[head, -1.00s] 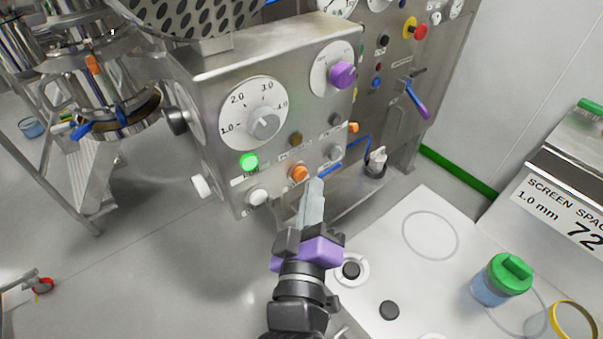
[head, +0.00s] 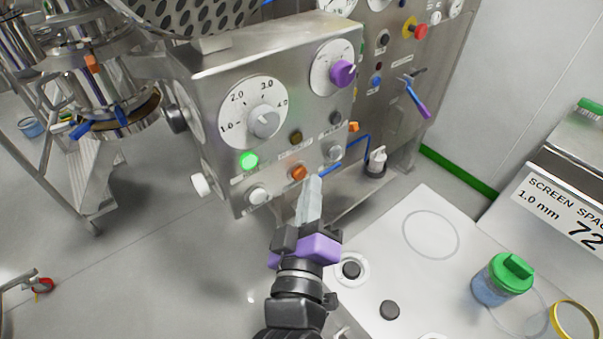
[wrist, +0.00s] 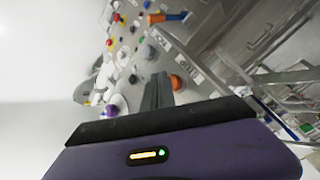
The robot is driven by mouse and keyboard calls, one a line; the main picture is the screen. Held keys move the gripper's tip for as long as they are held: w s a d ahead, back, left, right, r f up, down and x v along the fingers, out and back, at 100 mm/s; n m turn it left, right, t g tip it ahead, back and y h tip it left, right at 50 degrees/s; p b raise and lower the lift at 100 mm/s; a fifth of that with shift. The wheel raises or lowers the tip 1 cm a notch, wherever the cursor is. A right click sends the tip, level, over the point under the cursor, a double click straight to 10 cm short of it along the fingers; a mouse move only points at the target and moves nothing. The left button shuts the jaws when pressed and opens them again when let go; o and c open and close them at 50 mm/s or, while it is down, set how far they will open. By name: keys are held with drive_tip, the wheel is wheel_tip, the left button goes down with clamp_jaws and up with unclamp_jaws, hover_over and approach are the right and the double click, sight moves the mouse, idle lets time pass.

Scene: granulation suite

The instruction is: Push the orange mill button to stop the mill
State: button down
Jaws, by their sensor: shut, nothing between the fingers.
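The orange mill button (head: 298,172) sits low on the front of the steel control box (head: 215,65). It also shows in the wrist view (wrist: 176,82), just right of the fingertips. My gripper (head: 314,180) is shut and empty, its fingers pointing up toward the panel, with the tips a little right of and below the orange button in the head view. Whether the tips touch the panel cannot be told; the button itself is not covered. A green lamp (head: 249,161) is lit to the left of the button.
Around the button are a white button (head: 258,195), a dark amber lamp (head: 295,137), a grey dial knob (head: 264,123) and a purple knob (head: 342,73). A white worktop (head: 400,285) with a green-lidded jar (head: 503,279) lies to the lower right. Open floor shows at left.

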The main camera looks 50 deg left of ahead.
drive_tip(key=shift+a+b, duration=0.3)
drive_tip(key=shift+a, duration=0.35)
idle(0.8)
drive_tip(key=shift+d, duration=0.1)
drive_tip(key=shift+d+p, duration=0.5)
drive_tip(key=shift+d, duration=0.25)
drive_tip(key=d+p, duration=0.3)
drive_tip(key=d, duration=0.2)
drive_tip(key=shift+s+p, duration=0.2)
drive_tip(key=shift+p, duration=0.1)
idle(0.9)
